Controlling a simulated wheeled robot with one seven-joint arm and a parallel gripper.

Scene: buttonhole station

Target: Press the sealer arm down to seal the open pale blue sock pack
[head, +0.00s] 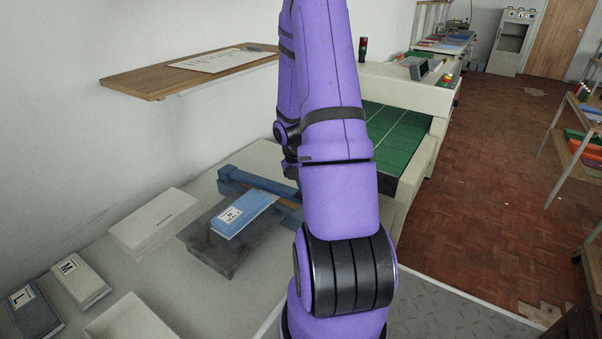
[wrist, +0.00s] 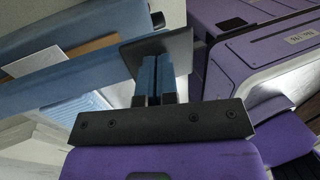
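The pale blue sock pack (head: 245,214) lies on a dark grey plate (head: 213,244) in front of the blue sealer in the head view. Its far right end is close to the sealer; its mouth cannot be made out. The blue sealer arm (head: 240,179) runs rightward behind my arm. In the wrist view the blue bar (wrist: 60,87) crosses from the left, with the pack (wrist: 78,108) partly visible below it. My gripper (wrist: 156,72) has its fingers together, with no object seen between them. Its tips are at a dark flat plate (wrist: 178,45) by the bar's end; contact is unclear.
A pale box (head: 154,222), an M pack (head: 80,281), an L pack (head: 35,311) and a white tray (head: 130,318) are on the table's left. A wooden shelf (head: 150,82) overhangs behind. A green conveyor (head: 395,140) stands to the right.

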